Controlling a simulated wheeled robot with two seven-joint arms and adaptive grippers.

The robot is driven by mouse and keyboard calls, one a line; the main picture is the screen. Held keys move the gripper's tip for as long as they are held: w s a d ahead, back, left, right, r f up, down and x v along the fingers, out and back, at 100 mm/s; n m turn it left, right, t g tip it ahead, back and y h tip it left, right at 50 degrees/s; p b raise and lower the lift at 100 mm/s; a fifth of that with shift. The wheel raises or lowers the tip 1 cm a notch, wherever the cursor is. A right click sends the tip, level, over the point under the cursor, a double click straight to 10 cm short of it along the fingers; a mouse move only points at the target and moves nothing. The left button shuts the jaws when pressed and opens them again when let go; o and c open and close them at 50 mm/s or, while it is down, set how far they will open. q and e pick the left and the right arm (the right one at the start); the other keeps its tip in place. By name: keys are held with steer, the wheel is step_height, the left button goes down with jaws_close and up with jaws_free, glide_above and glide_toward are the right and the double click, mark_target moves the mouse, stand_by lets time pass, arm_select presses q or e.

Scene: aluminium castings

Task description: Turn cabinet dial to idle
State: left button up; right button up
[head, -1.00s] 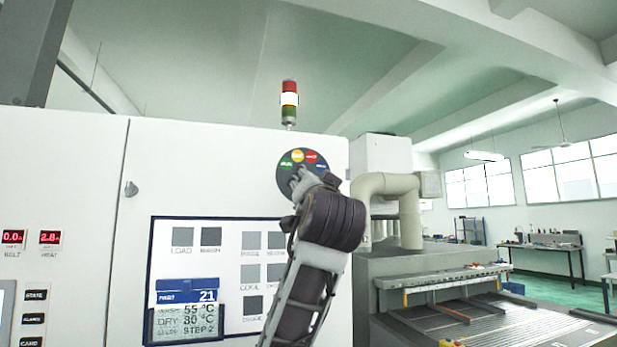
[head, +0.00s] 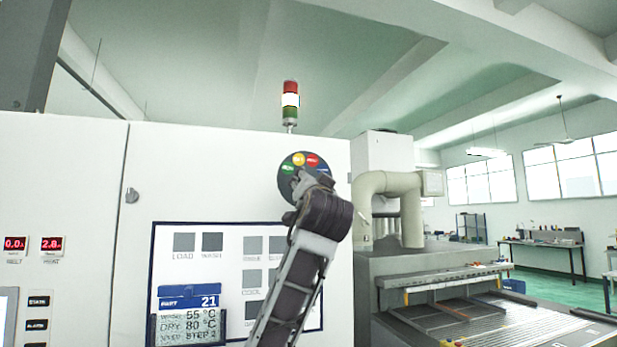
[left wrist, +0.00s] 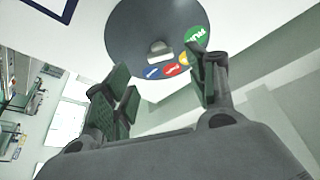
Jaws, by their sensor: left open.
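The cabinet dial is a dark round plate (head: 287,186) high on the white cabinet front, with green, yellow, red and blue labels along its upper edge. My left gripper (head: 302,184) is in front of the plate and covers its middle and lower right. In the left wrist view the plate (left wrist: 125,35) appears turned over, with the labels low and to the right. A small grey knob (left wrist: 160,51) sits at its middle. The open fingers of my left gripper (left wrist: 163,80) are on either side of the knob's line, apart from it and empty. My right gripper is not in view.
A signal tower (head: 290,101) stands above the cabinet. A framed panel (head: 225,265) with grey squares and a blue-topped card (head: 189,303) is below the dial. A machine with a conveyor bed (head: 480,325) and a beige pipe (head: 388,184) stands to the right.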

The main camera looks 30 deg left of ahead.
arm_select(q)
steer(key=p+x, duration=0.2)
steer(key=x, duration=0.4)
steer(key=shift+a, duration=0.15)
steer(key=shift+w+r, duration=0.1)
steer(key=c, duration=1)
steer(key=shift+m+h, duration=0.4)
steer(key=shift+m, duration=0.2)
steer(key=shift+r+m+h, duration=0.1)
steer(key=shift+m+h, duration=0.75)
steer(key=shift+m, duration=1.25)
steer(key=shift+r+m+h, duration=0.1)
steer(key=shift+m+h, duration=0.75)
steer(key=shift+m, duration=1.25)
steer(key=shift+f, duration=0.1)
